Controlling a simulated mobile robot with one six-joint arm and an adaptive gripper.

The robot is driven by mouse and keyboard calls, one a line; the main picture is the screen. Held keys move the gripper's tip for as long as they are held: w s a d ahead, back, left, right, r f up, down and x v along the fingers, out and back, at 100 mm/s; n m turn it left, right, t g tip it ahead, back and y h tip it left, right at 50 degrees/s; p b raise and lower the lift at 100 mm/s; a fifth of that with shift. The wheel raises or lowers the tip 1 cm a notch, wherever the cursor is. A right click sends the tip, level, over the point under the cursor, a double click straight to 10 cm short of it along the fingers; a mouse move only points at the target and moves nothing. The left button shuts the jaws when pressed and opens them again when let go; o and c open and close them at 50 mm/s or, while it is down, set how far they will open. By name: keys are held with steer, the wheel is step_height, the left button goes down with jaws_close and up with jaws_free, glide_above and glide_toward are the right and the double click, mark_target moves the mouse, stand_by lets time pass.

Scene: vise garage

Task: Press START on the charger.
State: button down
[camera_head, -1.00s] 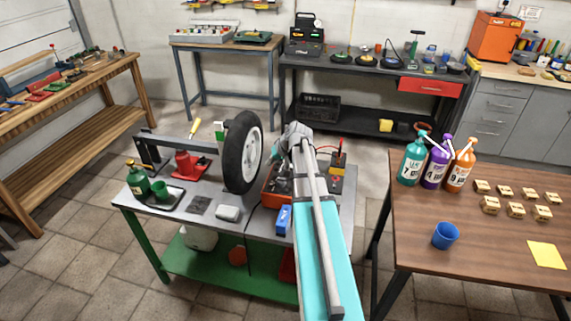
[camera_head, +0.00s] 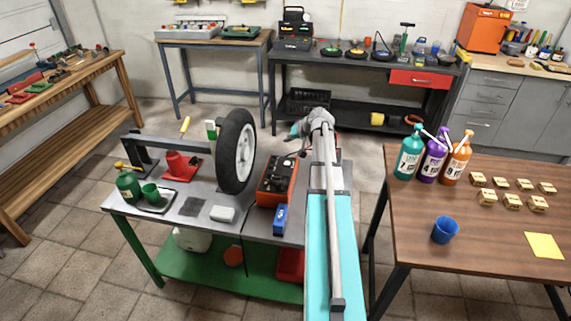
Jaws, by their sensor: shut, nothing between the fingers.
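I cannot make out a labelled charger or a START button. An orange-red box with a dark top (camera_head: 277,182) lies on the grey workbench (camera_head: 186,225), just left of my arm; its markings are too small to read. Another device on the bench's right end, with a yellow part and a red cable, is hidden behind my arm now. My gripper (camera_head: 297,131) is small in view at the far end of my arm, above the bench's back edge. It is shut and empty, apart from the orange-red box.
A wheel (camera_head: 237,152) stands upright left of the orange-red box. A blue box (camera_head: 281,218) lies in front of it. A brown table (camera_head: 410,235) at right bears pump bottles (camera_head: 434,158) and a blue cup (camera_head: 445,230). A black device (camera_head: 296,30) stands on the back bench.

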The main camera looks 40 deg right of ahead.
mark_target(288, 163)
steer(key=shift+f, duration=0.2)
step_height(288, 163, down, 8)
steer(key=b, duration=0.8)
steer(key=shift+f+b, duration=0.2)
steer(key=shift+b, duration=0.15)
steer(key=shift+f, duration=0.1)
stand_by(1.1)
steer(key=shift+f+b, duration=0.3)
steer(key=shift+b, duration=0.1)
steer(key=shift+f+b, duration=0.4)
stand_by(0.9)
steer(key=shift+r, duration=0.2)
steer(key=shift+r+p, duration=0.65)
steer(key=shift+p, duration=0.2)
steer(key=shift+r, duration=0.1)
